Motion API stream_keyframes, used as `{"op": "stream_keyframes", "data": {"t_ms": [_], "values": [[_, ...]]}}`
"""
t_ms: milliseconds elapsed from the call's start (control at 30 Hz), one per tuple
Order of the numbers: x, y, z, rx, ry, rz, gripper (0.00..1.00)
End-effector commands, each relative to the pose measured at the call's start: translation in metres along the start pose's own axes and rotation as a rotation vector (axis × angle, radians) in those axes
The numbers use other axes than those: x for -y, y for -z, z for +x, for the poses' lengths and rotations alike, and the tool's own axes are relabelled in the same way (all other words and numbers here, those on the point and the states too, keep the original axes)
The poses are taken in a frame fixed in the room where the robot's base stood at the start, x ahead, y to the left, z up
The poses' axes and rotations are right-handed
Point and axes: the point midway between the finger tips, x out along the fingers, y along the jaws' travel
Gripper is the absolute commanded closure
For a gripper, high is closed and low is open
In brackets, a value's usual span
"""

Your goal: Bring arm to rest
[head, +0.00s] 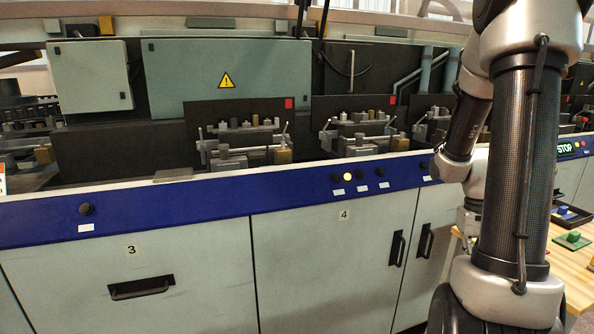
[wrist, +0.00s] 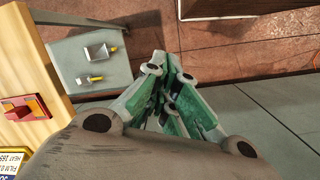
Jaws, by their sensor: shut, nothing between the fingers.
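My gripper (wrist: 168,88) shows in the wrist view, with its green and grey fingers drawn together and nothing held between them. It hangs over the reddish floor, apart from any object. In the head view my arm rises along the right side, folded, and the gripper's fingertips are hidden behind it. A green block (head: 573,237) sits on a green base on a wooden table (head: 577,284) at the right edge of the head view. A dark tray (head: 570,215) with a blue item lies just behind it.
A long machine with grey cabinet doors (head: 330,270) and a blue front band (head: 230,203) fills the head view. In the wrist view, a wooden surface (wrist: 22,60) with a red block (wrist: 28,108) and a grey panel (wrist: 90,62) lie at left.

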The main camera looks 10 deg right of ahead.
Motion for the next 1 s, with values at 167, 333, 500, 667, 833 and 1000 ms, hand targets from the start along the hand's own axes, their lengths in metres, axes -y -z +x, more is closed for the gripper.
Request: {"op": "stream_keyframes", "data": {"t_ms": [167,333,500,667,833,1000], "values": [[0.051,-0.059,-0.073,-0.028,0.031,-0.032,1.00],[0.091,-0.105,-0.119,-0.134,0.074,-0.107,1.00],[0.119,-0.128,-0.157,-0.336,0.111,-0.213,1.00],[0.134,-0.139,-0.187,-0.484,0.135,-0.300,1.00],[0.144,-0.143,-0.197,-0.531,0.148,-0.354,1.00],[0.144,-0.143,-0.197,-0.531,0.148,-0.354,1.00]]}}
